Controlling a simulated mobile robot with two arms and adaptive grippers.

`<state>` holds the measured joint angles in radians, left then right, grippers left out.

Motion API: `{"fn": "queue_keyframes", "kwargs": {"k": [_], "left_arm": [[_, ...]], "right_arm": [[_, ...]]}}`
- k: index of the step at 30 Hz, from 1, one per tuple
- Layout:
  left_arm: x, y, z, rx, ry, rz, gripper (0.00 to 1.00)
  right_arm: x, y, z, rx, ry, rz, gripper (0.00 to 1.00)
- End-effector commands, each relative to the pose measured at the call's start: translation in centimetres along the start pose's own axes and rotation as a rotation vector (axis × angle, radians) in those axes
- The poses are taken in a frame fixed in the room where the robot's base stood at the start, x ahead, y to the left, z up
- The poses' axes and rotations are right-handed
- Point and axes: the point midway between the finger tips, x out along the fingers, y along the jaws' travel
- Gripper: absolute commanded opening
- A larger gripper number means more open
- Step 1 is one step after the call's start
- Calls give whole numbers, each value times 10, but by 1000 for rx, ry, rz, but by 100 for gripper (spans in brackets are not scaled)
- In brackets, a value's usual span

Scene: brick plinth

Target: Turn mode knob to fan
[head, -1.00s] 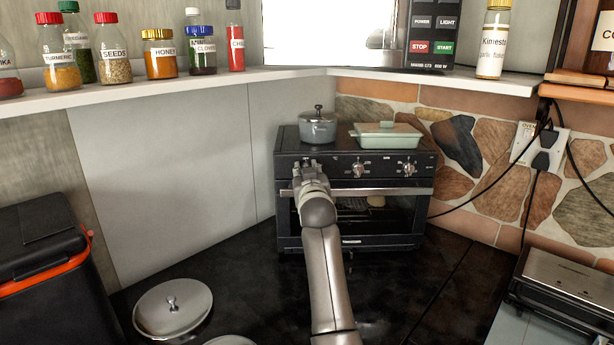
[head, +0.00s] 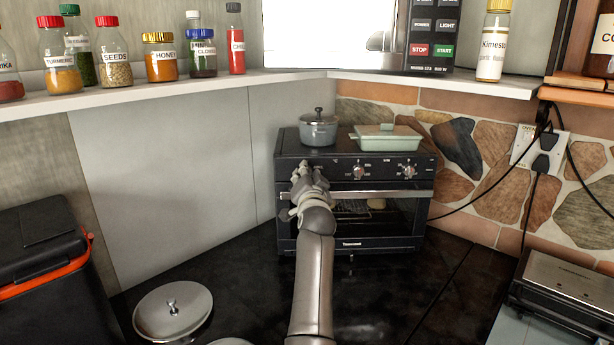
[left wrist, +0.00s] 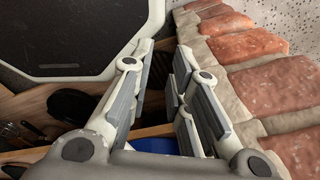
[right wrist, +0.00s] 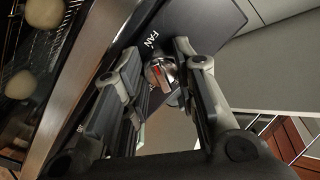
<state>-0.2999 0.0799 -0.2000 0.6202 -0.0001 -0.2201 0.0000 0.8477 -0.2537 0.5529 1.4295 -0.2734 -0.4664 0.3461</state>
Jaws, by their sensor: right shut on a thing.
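The black toaster oven (head: 384,240) stands in the corner with a row of knobs along its upper front. My right gripper (head: 303,170) is at the leftmost knob, which it hides in the head view. In the right wrist view the silver mode knob (right wrist: 161,74) with a red pointer mark sits between the fingertips of my right gripper (right wrist: 156,62), which is shut on it. The white FAN label (right wrist: 153,41) shows just beyond the knob. My left gripper (left wrist: 165,52) shows only in its own wrist view, fingers apart and empty.
A grey pot (head: 318,130) and a pale green lidded dish (head: 386,137) stand on the oven. Two other knobs (head: 358,172) are to the right. A shelf (head: 230,84) with spice jars runs above. A grey lid (head: 172,312) lies at front left. Bricks (left wrist: 245,45) flank my left gripper.

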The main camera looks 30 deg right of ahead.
Motion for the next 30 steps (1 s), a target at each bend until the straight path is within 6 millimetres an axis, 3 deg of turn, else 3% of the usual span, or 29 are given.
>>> {"fn": "queue_keyframes", "kwargs": {"k": [20, 21, 25, 30], "left_arm": [[-1, 0, 0, 0, 0, 0, 18], [-1, 0, 0, 0, 0, 0, 18], [-1, 0, 0, 0, 0, 0, 18], [-1, 0, 0, 0, 0, 0, 18]], "right_arm": [[0, 3, 7, 58, -9, 5, 3], [0, 3, 7, 58, -9, 5, 32], [0, 2, 5, 58, -7, 4, 49], [0, 3, 4, 57, -4, 4, 50]]}}
